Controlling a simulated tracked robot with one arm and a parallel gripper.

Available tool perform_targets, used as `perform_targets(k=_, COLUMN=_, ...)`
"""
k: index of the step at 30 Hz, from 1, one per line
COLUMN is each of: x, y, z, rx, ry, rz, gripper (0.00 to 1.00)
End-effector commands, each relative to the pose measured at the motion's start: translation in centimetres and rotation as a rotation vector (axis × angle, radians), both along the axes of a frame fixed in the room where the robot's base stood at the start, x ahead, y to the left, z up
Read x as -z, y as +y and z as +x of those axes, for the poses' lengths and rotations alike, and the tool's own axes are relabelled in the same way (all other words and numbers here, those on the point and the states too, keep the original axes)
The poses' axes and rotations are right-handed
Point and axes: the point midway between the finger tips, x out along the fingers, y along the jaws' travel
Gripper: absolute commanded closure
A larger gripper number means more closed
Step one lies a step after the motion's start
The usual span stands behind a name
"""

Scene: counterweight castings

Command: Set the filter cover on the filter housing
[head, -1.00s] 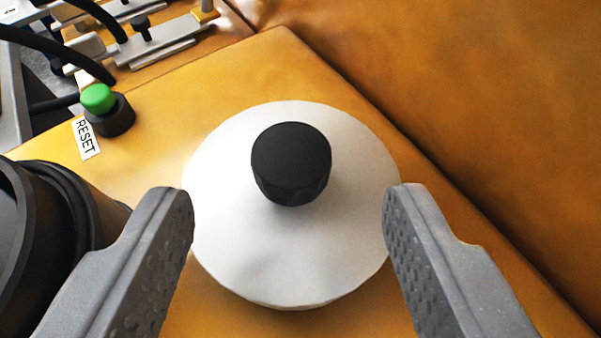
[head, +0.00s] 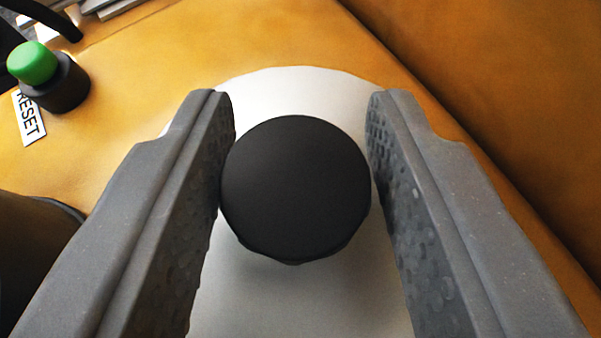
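The filter cover (head: 300,90) is a round white disc with a black knob (head: 296,185) on top. It lies on the orange surface, in the middle of the head view. My gripper (head: 301,110) has one grey finger on each side of the knob. Both fingers appear to touch the knob's sides, so the gripper looks shut on it. The fingers hide the left and right parts of the disc. A dark round body at the lower left, apparently the filter housing (head: 35,255), is partly cut off by the frame and partly behind the left finger.
A green button (head: 32,63) on a black base stands at the upper left beside a RESET label (head: 29,117). Metal clamp parts and a black cable show at the top left edge. An orange wall (head: 500,80) rises along the right.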

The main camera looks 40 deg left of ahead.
Motion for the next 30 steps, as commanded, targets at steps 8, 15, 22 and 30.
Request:
perform_targets(k=8, x=0.0, y=0.0, z=0.0, rx=0.0, ry=0.001, rz=0.001, gripper=1.0)
perform_targets(k=15, x=-0.3, y=-0.1, z=0.0, rx=0.001, ry=0.0, rz=0.0, gripper=1.0)
perform_targets(k=22, x=-1.5, y=-0.1, z=0.0, rx=0.001, ry=0.0, rz=0.0, gripper=1.0)
perform_targets(k=30, x=-3.7, y=-0.2, z=0.0, rx=0.003, ry=0.0, rz=0.001, gripper=1.0)
